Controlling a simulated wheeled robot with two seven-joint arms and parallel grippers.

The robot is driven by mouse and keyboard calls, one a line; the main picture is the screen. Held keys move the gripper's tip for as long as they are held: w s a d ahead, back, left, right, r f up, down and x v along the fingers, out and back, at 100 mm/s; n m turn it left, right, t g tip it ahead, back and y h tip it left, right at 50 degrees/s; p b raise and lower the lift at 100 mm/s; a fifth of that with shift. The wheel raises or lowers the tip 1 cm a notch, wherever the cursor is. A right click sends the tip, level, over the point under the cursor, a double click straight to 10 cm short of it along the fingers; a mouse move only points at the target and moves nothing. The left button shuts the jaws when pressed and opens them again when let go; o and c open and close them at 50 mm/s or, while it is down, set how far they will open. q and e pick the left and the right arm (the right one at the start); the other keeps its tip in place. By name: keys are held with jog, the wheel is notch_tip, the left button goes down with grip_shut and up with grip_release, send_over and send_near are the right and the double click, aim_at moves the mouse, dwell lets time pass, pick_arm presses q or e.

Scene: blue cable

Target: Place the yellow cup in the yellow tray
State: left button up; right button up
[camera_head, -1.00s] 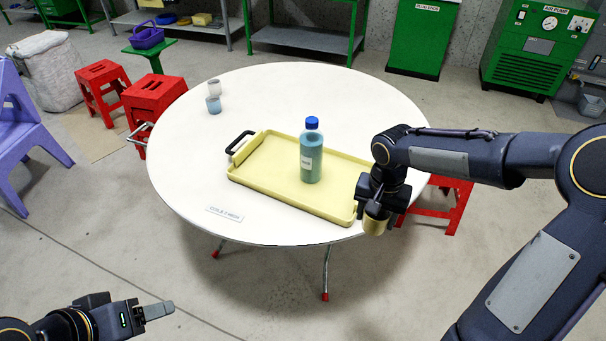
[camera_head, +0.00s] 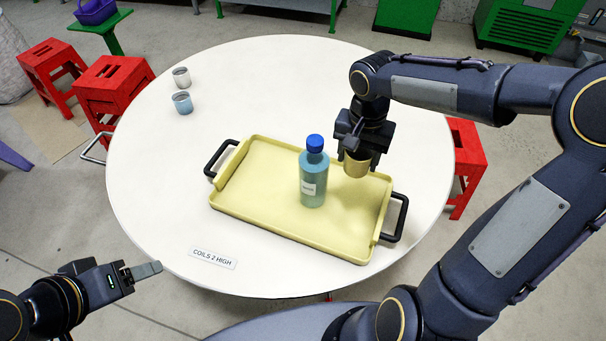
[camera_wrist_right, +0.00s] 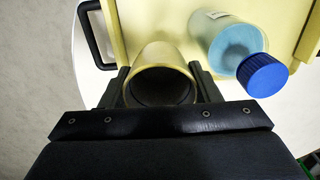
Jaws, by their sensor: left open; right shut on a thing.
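The yellow tray (camera_head: 270,222) lies on the round white table, with black handles at both ends. A teal bottle with a blue cap (camera_head: 313,178) stands upright on it. My right gripper (camera_head: 362,150) is shut on the yellow cup (camera_head: 357,166) and holds it upright over the right part of the tray, just right of the bottle. In the right wrist view the cup (camera_wrist_right: 160,56) sits between the fingers, beside the bottle (camera_wrist_right: 228,45). I cannot tell the cup's exact height above the tray. My left gripper (camera_head: 140,272) is open and empty, off the table's front left edge.
A label (camera_head: 213,259) lies near the front edge. Red stools (camera_head: 112,88) stand around the table (camera_head: 260,90). The back of the table is clear.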

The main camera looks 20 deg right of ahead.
notch_tip(320, 180, down, 18)
jog(key=shift+r+b, duration=0.15)
jog(key=shift+b, duration=0.3)
jog(key=shift+f, duration=0.2)
jog(key=o, duration=1)
jog(key=shift+r, duration=0.15)
